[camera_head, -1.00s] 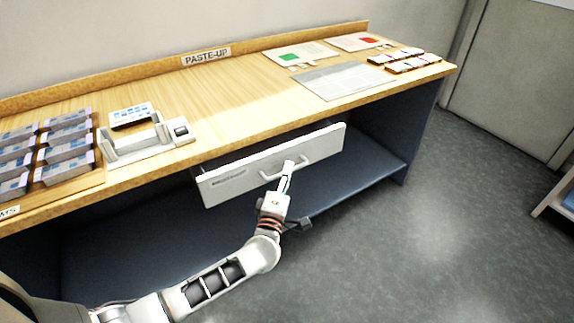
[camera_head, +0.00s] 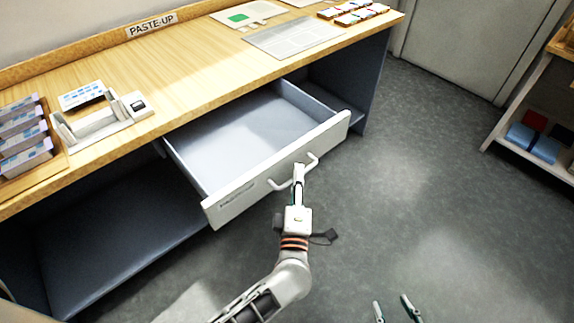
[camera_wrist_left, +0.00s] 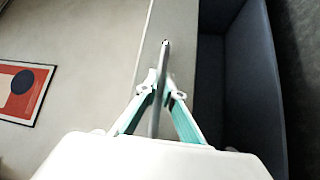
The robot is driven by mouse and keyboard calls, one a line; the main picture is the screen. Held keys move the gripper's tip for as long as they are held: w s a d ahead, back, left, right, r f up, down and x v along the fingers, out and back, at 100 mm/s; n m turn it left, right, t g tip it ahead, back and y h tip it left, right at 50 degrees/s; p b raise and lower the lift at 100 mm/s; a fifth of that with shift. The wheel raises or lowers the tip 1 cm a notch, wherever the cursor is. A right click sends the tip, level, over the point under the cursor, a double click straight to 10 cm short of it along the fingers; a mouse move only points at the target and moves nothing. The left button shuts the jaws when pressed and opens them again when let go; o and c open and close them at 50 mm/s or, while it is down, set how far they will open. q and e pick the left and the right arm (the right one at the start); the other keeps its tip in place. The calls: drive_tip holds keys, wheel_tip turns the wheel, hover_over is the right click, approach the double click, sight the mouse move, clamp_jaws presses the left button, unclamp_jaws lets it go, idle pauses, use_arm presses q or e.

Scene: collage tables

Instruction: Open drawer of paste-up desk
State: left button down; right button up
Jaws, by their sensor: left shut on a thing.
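The paste-up desk (camera_head: 180,85) has a wooden top and a dark blue body. Its white drawer (camera_head: 240,145) is pulled well out, and the inside looks empty. The drawer's bar handle (camera_head: 311,160) is on the front panel. My left gripper (camera_head: 299,170) is shut on the handle near its middle. In the left wrist view, the fingers of my left gripper (camera_wrist_left: 160,95) sit on both sides of the handle bar (camera_wrist_left: 164,52). My right gripper (camera_head: 394,308) shows only its fingertips at the bottom edge; they are apart with nothing between them.
On the desk top are a white device (camera_head: 100,120), stacked packs in a tray (camera_head: 60,162), a grey sheet (camera_head: 292,36) and small blocks (camera_head: 352,14). A shelf unit (camera_head: 550,165) with coloured items stands at the right. The floor between is clear.

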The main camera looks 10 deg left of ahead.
use_arm(q)
drive_tip(key=shift+s+d, duration=0.2)
drive_tip(key=c, duration=2.2)
unclamp_jaws()
drive_tip(key=shift+o, duration=0.2)
